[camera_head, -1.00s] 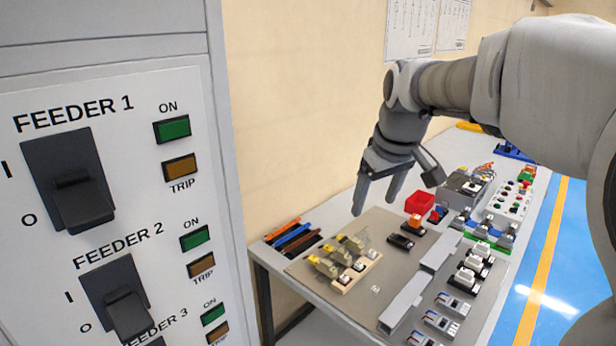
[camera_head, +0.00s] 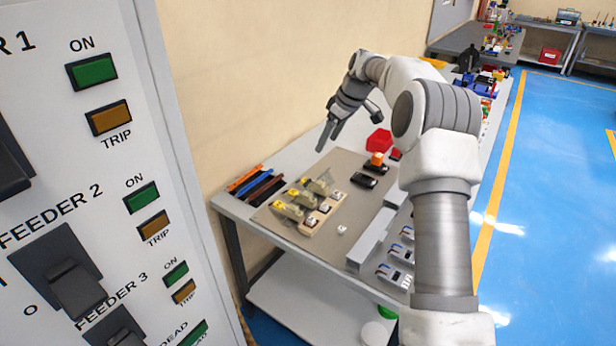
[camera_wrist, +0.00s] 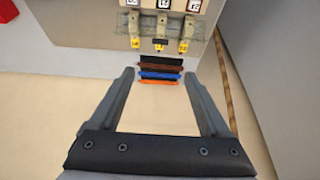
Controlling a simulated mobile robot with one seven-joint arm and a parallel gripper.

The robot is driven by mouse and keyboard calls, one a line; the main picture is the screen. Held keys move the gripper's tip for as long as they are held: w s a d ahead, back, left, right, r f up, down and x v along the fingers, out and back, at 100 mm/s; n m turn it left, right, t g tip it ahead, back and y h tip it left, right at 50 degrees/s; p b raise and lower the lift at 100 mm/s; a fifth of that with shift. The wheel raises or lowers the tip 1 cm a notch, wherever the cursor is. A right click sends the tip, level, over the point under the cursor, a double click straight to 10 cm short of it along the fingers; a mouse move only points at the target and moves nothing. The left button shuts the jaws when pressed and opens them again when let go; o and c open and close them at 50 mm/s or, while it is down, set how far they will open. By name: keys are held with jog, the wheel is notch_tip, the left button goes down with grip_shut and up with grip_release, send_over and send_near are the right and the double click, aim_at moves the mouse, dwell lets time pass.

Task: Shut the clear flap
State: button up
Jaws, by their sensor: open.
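A row of several beige switch units (camera_head: 303,205) stands on the grey board on the table, with yellow parts and white labelled caps. Pale see-through flaps stand raised on the units; the far one (camera_head: 321,184) shows most clearly. I cannot tell which flap the task means. The units also show at the top of the wrist view (camera_wrist: 161,27), partly cut off by the frame edge. My gripper (camera_head: 327,138) is open and empty, above and behind the units near the wall. In the wrist view its fingers (camera_wrist: 158,75) are spread, with nothing between them.
Orange, blue and dark strips (camera_head: 256,184) lie left of the board. Black blocks (camera_head: 370,175) and a red bin (camera_head: 379,140) lie beyond the units. A grey duct (camera_head: 372,236) runs along the right. The feeder cabinet (camera_head: 110,180) stands close at left.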

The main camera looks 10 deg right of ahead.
aim_at(309, 184)
jog(key=x, duration=1.7)
jog(key=shift+f, duration=0.1)
grip_shut()
dwell(0.8)
